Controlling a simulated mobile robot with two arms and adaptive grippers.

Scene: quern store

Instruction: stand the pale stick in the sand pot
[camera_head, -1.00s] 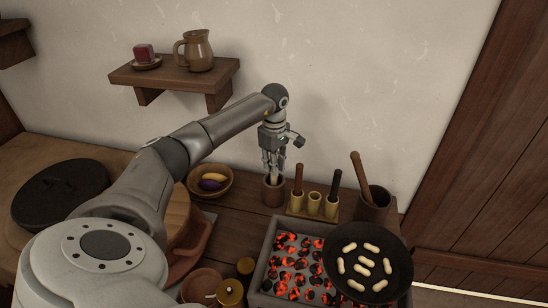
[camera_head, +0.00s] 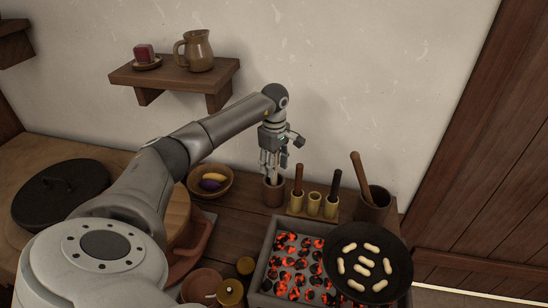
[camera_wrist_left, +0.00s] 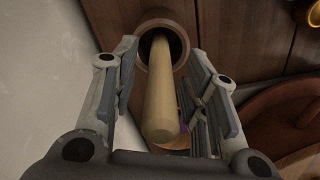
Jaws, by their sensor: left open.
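The pale stick (camera_wrist_left: 160,95) stands in the round brown pot (camera_wrist_left: 152,28), its lower end inside the rim. The pot also shows in the head view (camera_head: 273,196), at the back of the counter near the wall. Sand inside it cannot be made out. My left gripper (camera_wrist_left: 163,55) is open, pointing down over the pot, with one finger on each side of the stick and gaps between. In the head view the left gripper (camera_head: 271,174) hides most of the stick. My right gripper is not in view.
Right of the pot is a holder (camera_head: 314,208) with dark-handled tools, then a cup (camera_head: 373,205) with a wooden pestle. In front are a glowing coal tray (camera_head: 266,258) and a black pan (camera_head: 345,238). A bowl (camera_head: 226,192) with vegetables stands left. A shelf (camera_head: 170,78) hangs above.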

